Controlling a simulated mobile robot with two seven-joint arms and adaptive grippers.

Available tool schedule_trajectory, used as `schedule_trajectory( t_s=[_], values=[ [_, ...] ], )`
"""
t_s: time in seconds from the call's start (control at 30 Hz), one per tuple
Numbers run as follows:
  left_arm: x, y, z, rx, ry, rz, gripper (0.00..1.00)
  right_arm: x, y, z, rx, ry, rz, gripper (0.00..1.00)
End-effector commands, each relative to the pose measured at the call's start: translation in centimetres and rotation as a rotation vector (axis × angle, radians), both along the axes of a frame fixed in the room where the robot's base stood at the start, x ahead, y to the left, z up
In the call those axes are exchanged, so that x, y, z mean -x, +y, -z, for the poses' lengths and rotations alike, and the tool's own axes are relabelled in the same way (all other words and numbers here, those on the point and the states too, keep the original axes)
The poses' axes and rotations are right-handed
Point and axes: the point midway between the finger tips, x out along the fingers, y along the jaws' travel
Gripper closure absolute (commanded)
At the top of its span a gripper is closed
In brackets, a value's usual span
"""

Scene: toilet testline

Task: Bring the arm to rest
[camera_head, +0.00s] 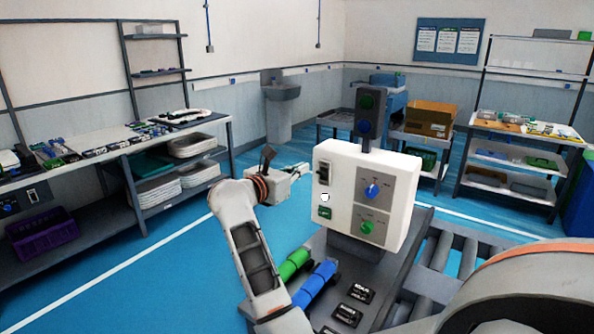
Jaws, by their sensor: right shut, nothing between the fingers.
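My right gripper (303,170) is in the middle of the head view, at the end of my grey arm. Its fingers are shut with nothing between them. They point right, toward the upper left edge of the white control box (340,167), and in the picture a small gap shows between them and the box. The box carries a black switch, a blue knob (372,191) and a green knob (367,227). A large link of mine fills the lower right corner. My left gripper is not in view.
Green (294,263) and blue (315,284) cylinders lie below the box, beside a roller conveyor (452,252). A post with green and blue lights (366,115) rises behind the box. A workbench (110,146) stands left; shelves (513,158) stand right. Blue floor (190,270) is open between.

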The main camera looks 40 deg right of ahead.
Motion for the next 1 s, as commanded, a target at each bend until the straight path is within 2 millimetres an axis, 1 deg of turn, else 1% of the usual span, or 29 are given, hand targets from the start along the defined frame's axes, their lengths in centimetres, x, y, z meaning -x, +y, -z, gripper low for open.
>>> schedule_trajectory(
  t_s=[0.27, 0.37, 0.47, 0.57, 0.6, 0.67, 0.7, 0.77, 0.8, 0.87, 0.9, 0.97, 1.0],
  values=[
    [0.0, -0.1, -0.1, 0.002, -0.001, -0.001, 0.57, 0.0, 0.0, 0.0, 0.005, 0.003, 0.000, 1.00],
    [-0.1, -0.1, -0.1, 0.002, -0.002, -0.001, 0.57, 0.5, -0.2, 0.1, 0.069, 0.043, 0.001, 1.00],
    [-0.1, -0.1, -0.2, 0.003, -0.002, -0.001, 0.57, 1.5, -0.2, -0.1, 0.246, 0.154, -0.007, 1.00],
    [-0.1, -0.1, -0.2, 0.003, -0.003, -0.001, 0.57, 2.4, 1.1, -0.3, 0.525, 0.335, -0.028, 1.00],
    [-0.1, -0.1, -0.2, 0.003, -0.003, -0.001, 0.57, 2.6, 2.3, -0.2, 0.650, 0.419, -0.042, 1.00],
    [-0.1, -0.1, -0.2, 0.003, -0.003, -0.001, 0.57, 2.7, 4.4, 0.3, 0.838, 0.547, -0.068, 1.00],
    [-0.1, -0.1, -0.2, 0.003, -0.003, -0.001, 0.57, 2.7, 6.1, 1.0, 0.961, 0.632, -0.088, 1.00],
    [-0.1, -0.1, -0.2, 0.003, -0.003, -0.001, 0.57, 2.6, 9.0, 2.5, 1.147, 0.762, -0.124, 1.00],
    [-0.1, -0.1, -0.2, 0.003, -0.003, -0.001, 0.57, 2.6, 11.0, 4.0, 1.270, 0.846, -0.151, 1.00],
    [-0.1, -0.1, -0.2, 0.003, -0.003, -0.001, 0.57, 2.8, 14.1, 6.8, 1.453, 0.972, -0.194, 1.00],
    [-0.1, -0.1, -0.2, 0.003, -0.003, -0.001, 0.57, 3.1, 16.1, 8.7, 1.565, 1.045, -0.224, 1.00],
    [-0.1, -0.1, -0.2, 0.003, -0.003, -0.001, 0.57, 3.6, 18.6, 11.9, 1.721, 1.148, -0.267, 1.00],
    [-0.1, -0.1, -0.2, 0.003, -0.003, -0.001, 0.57, 4.2, 20.2, 14.1, 1.819, 1.209, -0.297, 1.00]
  ],
)
